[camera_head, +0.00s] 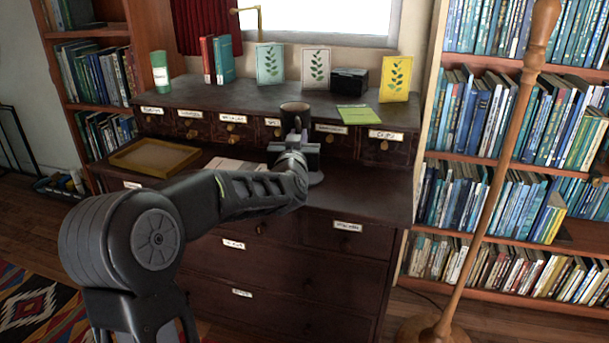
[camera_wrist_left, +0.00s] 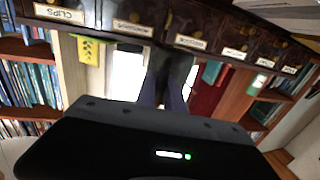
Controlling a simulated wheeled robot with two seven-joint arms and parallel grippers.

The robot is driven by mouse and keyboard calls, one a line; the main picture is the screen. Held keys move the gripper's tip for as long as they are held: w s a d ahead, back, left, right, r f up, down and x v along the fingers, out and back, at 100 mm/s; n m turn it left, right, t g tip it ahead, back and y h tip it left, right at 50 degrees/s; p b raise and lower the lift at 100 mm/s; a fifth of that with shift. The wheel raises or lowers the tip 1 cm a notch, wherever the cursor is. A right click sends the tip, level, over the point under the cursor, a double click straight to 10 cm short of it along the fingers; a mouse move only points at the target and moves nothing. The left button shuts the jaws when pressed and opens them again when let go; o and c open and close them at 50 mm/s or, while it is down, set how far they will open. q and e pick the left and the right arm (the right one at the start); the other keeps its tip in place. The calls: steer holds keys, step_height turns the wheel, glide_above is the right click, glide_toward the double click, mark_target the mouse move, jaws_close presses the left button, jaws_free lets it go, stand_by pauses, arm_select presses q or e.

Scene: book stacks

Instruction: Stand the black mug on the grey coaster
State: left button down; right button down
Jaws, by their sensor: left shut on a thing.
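The black mug (camera_head: 295,110) is in front of the small drawers of the dark desk, upright as far as it shows. My left gripper (camera_head: 297,138) is shut on it from the near side; the gripper and wrist cover its lower part. In the left wrist view the dark mug (camera_wrist_left: 172,66) shows between the fingers of my left gripper (camera_wrist_left: 168,95). My right gripper is not in view.
A wooden tray (camera_head: 153,158) and pale papers (camera_head: 235,165) lie on the desk top (camera_head: 370,190), whose right part is clear. On the upper shelf stand a green can (camera_head: 160,72), books (camera_head: 223,60), leaf cards (camera_head: 315,68) and a black box (camera_head: 349,82). A wooden pole (camera_head: 500,150) stands right.

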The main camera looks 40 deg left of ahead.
arm_select(q)
steer(key=shift+a+f+b, duration=0.1)
steer(key=shift+f+b, duration=0.75)
steer(key=shift+f, duration=1.55)
steer(key=shift+f+b, duration=0.8)
steer(key=shift+f, duration=1.7)
steer(key=shift+f, duration=0.15)
steer(key=c, duration=1.4)
jaws_free()
steer(key=shift+c, duration=0.2)
